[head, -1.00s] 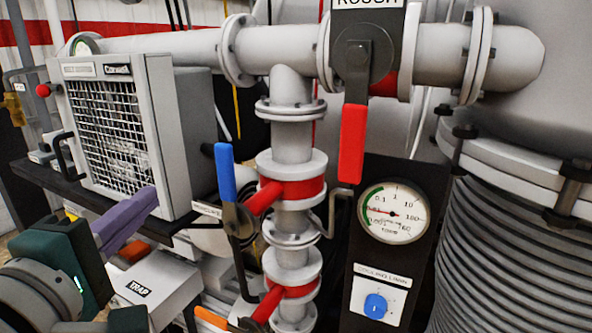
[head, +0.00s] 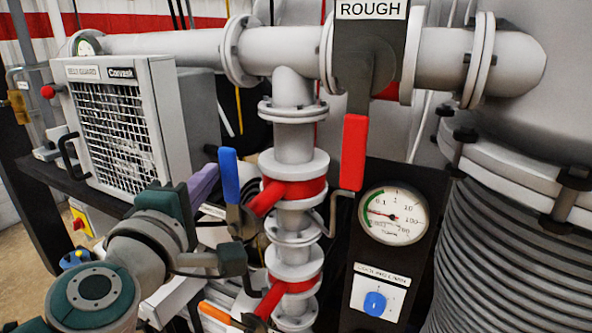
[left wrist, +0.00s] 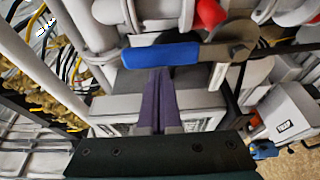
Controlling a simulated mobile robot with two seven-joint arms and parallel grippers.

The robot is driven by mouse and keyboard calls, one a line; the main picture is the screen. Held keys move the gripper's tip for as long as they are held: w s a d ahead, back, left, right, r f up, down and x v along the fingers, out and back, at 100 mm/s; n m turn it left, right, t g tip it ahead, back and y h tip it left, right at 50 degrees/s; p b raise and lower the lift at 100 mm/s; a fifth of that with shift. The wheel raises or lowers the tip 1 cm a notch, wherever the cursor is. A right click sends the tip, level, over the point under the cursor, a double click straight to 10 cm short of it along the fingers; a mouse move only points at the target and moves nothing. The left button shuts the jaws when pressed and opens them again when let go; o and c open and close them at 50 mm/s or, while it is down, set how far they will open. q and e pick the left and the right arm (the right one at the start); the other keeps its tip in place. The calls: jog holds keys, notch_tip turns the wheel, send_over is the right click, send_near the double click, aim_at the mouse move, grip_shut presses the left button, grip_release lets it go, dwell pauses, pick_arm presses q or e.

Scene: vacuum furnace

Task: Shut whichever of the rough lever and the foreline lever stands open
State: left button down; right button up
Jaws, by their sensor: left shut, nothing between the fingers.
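The rough lever (head: 353,152) has a red handle under the ROUGH sign (head: 371,10). It hangs straight down, across the horizontal pipe. A lever with a blue handle (head: 228,175) stands upright along the vertical pipe; its small label is mostly hidden behind my arm. A lever with an orange handle (head: 216,313) points left lower down; I cannot read which lever is the foreline one. My left gripper (head: 205,182) has its purple fingers shut and empty, just left of the blue handle. In the left wrist view, the fingertips (left wrist: 160,72) reach the edge of the blue handle (left wrist: 160,54). My right gripper is not in view.
A grey caged unit (head: 115,130) stands behind my left arm on a dark shelf. A round gauge (head: 393,214) and a panel with a blue knob (head: 375,303) are to the right. A ribbed grey vessel (head: 510,250) fills the right side.

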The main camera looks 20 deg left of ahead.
aim_at(238, 176)
pick_arm(q)
jog(key=shift+d, duration=0.1)
dwell(0.3)
jog(key=shift+d+m, duration=0.25)
jog(key=shift+m, duration=0.15)
jog(key=shift+d+b, duration=0.15)
jog(key=shift+b, duration=0.25)
jog(key=d+m+b, duration=0.1)
jog(key=m, duration=0.1)
jog(key=d+m+t+b, duration=0.1)
jog(key=d+m, duration=0.1)
jog(key=shift+s+f+t+b, duration=0.15)
jog(key=shift+f+t+b, duration=0.05)
jog(key=shift+t+b, duration=0.1)
jog(key=d+f+m+t+h+b, duration=0.2)
jog(key=d+f+m+h+b, duration=0.4)
jog(key=m, duration=1.1)
jog(key=shift+s+d+f+m+t+b, duration=0.35)
jog(key=shift+d+f+b, duration=0.2)
jog(key=shift+b, duration=0.7)
jog(key=shift+h, duration=0.4)
